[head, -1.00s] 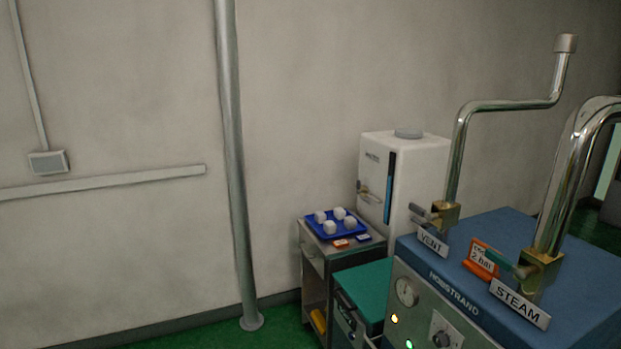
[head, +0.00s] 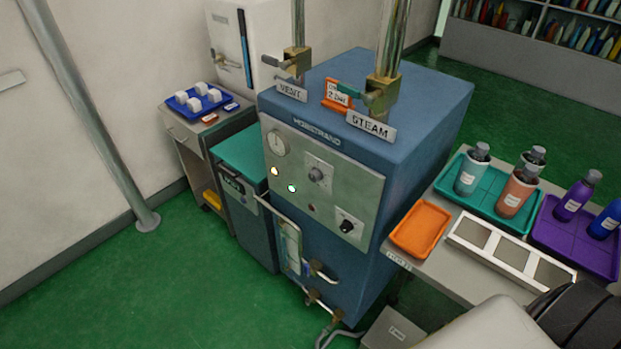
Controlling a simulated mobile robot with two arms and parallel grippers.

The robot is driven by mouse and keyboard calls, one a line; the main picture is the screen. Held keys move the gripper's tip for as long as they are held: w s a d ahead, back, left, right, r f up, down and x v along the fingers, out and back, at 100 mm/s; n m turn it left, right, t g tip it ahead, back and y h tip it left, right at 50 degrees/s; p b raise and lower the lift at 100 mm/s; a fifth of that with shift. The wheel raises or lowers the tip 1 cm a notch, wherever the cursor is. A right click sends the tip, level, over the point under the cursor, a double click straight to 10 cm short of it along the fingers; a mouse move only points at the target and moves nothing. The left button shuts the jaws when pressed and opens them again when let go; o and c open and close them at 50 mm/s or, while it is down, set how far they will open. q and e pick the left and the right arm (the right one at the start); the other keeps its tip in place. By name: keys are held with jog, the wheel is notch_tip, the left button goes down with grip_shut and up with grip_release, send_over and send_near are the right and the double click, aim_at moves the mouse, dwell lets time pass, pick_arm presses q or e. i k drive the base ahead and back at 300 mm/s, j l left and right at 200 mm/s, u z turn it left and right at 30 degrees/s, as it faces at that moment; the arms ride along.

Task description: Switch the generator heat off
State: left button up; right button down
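The blue steam generator (head: 425,98) stands on the floor in the middle of the head view, its pale control panel (head: 330,195) facing me. The panel has a gauge (head: 277,142), an upper rotary knob (head: 317,173) on a light plate and a lower black knob (head: 347,226). A warm-white lamp (head: 275,171) and a green lamp (head: 292,188) are lit; a small dark red lamp (head: 311,208) looks unlit. The knob labels are too small to read. Neither gripper is in view.
VENT (head: 292,91) and STEAM (head: 371,126) signs stand by brass valves on top. A table at right holds an orange tray (head: 420,228), a teal tray (head: 510,213) and a purple tray (head: 569,241) with bottles. Green floor (head: 180,280) is free at front left.

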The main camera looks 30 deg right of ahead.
aim_at(347, 226)
jog(key=z, duration=1.05)
